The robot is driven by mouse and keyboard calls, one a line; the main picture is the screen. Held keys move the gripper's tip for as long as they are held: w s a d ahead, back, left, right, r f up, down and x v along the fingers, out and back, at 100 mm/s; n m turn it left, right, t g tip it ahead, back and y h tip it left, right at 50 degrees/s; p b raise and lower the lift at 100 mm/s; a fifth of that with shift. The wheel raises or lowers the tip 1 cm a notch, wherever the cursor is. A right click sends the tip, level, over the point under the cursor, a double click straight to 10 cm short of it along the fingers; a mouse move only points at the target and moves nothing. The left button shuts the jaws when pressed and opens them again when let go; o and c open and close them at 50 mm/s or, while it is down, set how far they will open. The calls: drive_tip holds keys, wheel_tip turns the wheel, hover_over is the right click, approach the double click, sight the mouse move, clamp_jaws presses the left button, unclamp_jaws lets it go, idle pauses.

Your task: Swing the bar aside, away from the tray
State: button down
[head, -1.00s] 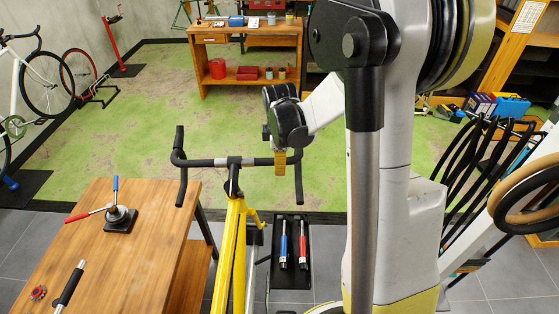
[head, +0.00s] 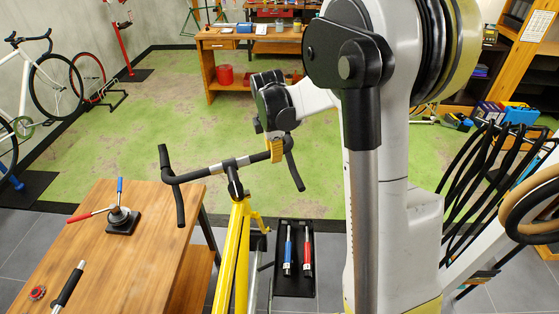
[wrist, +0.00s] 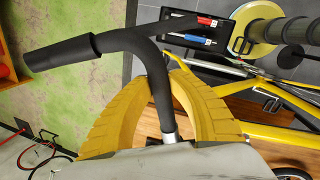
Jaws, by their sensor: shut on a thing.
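The bar is the black drop handlebar (head: 208,169) of the yellow bike frame (head: 236,262). It sits slanted across the stem in the head view, its left end nearer and its right end farther. My gripper (head: 277,150) is shut on the bar's right part. In the wrist view the yellow fingers of my gripper (wrist: 165,100) close around the black bar (wrist: 130,42), whose curved end sticks out to the left. The black tray (head: 295,292) lies on the floor right of the frame and holds a blue tool (head: 288,250) and a red tool (head: 307,252).
A wooden table (head: 150,255) stands left of the frame, with a small stand (head: 122,218) and a black-handled tool (head: 70,285) on it. The green floor (head: 180,110) behind the bar is open. Black hanging tubes (head: 490,175) are at the right.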

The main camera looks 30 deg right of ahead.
drive_tip(key=c, duration=1.2)
unclamp_jaws()
drive_tip(key=r, duration=0.4)
drive_tip(key=s+a+r, duration=0.1)
drive_tip(key=r, duration=0.3)
drive_tip(key=s+r, duration=0.1)
drive_tip(key=r, duration=0.2)
drive_tip(key=shift+a+r, duration=0.3)
drive_tip(key=shift+r, duration=0.1)
drive_tip(key=s+a+f+m+t+b, duration=0.2)
drive_tip(key=s+a+f+m+b, duration=0.2)
drive_tip(key=f+b, duration=0.5)
drive_tip(key=s+a+f+m+t+y+b, duration=0.1)
drive_tip(key=s+a+f+m+b, duration=0.4)
drive_tip(key=s+f+b, duration=0.4)
drive_tip(key=s+a+f+m+t+b, duration=0.2)
drive_tip(key=s+a+f+m+b, duration=0.2)
drive_tip(key=f+b, duration=0.7)
drive_tip(key=shift+s+a+f+m+t, duration=0.1)
drive_tip(key=shift+s+f+m, duration=0.15)
drive_tip(key=shift+s+m, duration=0.25)
drive_tip(key=shift+s+f+m+t, duration=0.1)
drive_tip(key=shift+s+f+m, duration=0.2)
drive_tip(key=shift+s, duration=0.35)
drive_tip(key=shift+s+a+f+m+t, duration=0.1)
drive_tip(key=shift+s+f+m, duration=0.1)
drive_tip(key=shift+s+m, duration=0.3)
